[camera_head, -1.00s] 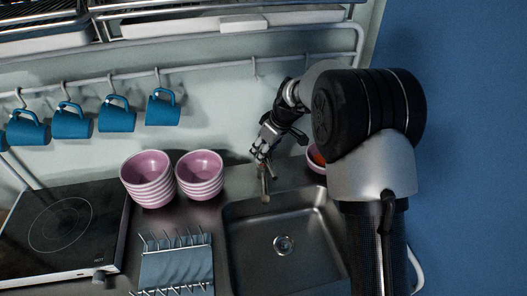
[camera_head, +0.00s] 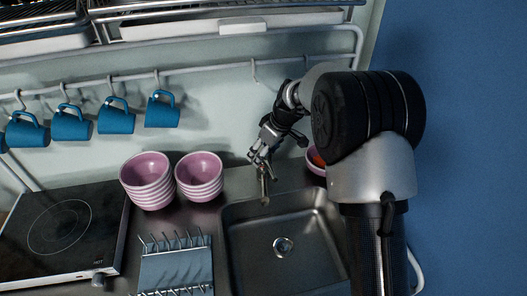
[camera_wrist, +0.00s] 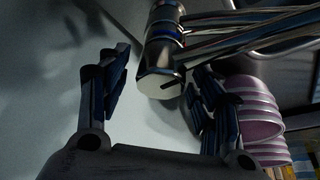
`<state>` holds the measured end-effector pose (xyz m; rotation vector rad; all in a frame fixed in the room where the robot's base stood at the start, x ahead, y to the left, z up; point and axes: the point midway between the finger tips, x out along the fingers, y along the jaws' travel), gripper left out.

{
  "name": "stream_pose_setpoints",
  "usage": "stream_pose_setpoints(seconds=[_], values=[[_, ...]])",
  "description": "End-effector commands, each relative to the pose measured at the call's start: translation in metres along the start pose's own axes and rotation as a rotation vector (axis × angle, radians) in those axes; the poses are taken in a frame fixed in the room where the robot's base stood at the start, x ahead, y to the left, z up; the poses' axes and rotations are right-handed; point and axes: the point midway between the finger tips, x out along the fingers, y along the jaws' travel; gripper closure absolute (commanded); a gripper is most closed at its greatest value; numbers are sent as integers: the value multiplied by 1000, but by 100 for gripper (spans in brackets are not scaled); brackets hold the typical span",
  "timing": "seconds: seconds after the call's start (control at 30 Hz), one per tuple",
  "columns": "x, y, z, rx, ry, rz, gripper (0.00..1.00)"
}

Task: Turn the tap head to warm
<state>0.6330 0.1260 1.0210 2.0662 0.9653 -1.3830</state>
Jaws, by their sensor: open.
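The tap (camera_head: 264,188) stands at the back edge of the sink, its spout toward the basin. In the wrist view the tap head (camera_wrist: 160,62) is a shiny metal cylinder with a pale end, with metal tubes running off to the right. My gripper (camera_head: 258,158) is at the top of the tap in the head view. In the wrist view my gripper (camera_wrist: 155,95) is open, with dark fingers apart and the lower end of the tap head between and just beyond them. Whether a finger touches the tap head I cannot tell.
The sink (camera_head: 235,240) lies below the tap. Two stacks of pink bowls (camera_head: 147,182) (camera_head: 200,178) stand to the left, beside the hob (camera_head: 60,235). A dish rack (camera_head: 175,267) is in front. Blue mugs (camera_head: 116,117) hang from a rail above. A bowl (camera_head: 314,160) is partly behind my arm.

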Motion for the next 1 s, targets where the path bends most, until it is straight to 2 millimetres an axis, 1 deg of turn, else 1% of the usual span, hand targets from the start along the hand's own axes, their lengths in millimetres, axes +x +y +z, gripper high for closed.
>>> stream_pose_setpoints(seconds=[0.07, 0.17, 0.27, 0.5, 0.6, 0.7, 0.8, 1.0], values=[[-3, 0, -1, 0, 1, 1, 41], [-14, 1, -1, 0, 4, 4, 41], [-33, 1, -1, 0, 4, 4, 41], [-84, 1, -1, 0, 3, 4, 41], [-101, 1, -1, 0, 2, 3, 41], [-112, 0, 0, 0, 1, 1, 41], [-118, 0, 0, 0, 0, 1, 41], [-120, 0, 0, 0, -1, -1, 41]])
